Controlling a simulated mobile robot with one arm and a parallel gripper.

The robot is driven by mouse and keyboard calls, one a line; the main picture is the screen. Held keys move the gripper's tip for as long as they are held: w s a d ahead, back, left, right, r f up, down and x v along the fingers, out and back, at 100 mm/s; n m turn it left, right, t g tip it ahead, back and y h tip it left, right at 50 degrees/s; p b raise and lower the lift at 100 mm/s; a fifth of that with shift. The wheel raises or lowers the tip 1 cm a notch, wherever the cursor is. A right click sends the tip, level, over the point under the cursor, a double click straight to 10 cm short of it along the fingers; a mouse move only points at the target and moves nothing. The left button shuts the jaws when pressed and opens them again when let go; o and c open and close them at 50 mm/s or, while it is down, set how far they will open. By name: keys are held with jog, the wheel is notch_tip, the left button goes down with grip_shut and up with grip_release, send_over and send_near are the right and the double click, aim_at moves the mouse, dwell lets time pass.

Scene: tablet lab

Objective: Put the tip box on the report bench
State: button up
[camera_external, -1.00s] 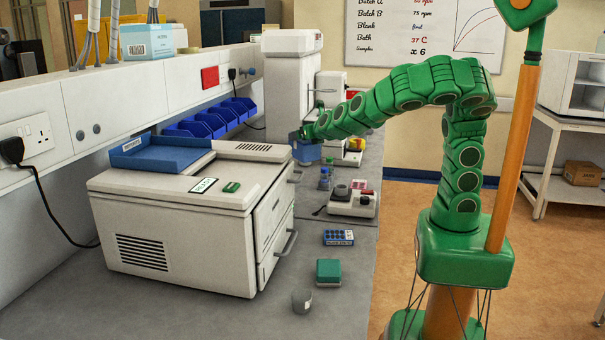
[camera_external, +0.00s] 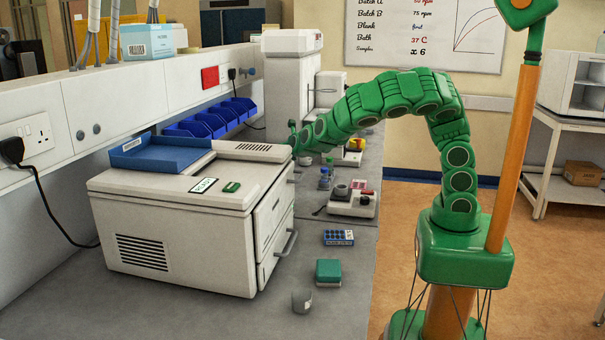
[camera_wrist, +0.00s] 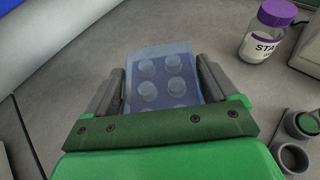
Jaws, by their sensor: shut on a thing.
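A translucent blue box with several round bumps on top, which looks like the tip box (camera_wrist: 160,82), sits between my gripper's two fingers (camera_wrist: 162,90) in the wrist view. The fingers are shut on its sides, with grey worktop below. In the external view my gripper (camera_external: 293,139) is at the back right corner of the white machine, partly hidden, and the held box is out of sight. The grey bench (camera_external: 345,285) runs along the wall. No label tells which surface is the report bench.
The white machine (camera_external: 180,225) carries a blue tray (camera_external: 160,158). A blue rack (camera_external: 338,237), a green box (camera_external: 328,271) and a small grey cup (camera_external: 301,301) stand on the bench. A purple-capped jar (camera_wrist: 266,32) is right of my gripper.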

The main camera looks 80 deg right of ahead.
jog(key=shift+w+f, duration=0.2)
jog(key=shift+f, duration=0.05)
jog(key=shift+w+d+f, duration=0.1)
jog(key=shift+w+f, duration=0.05)
jog(key=shift+f, duration=1.6)
jog(key=o, duration=0.9)
jog(key=shift+f, duration=0.1)
jog(key=shift+a+r, duration=0.2)
jog(key=shift+a, duration=0.05)
jog(key=v, duration=1.1)
jog(key=shift+s, duration=0.35)
jog(key=shift+a+r, duration=0.1)
jog(key=shift+r, duration=0.05)
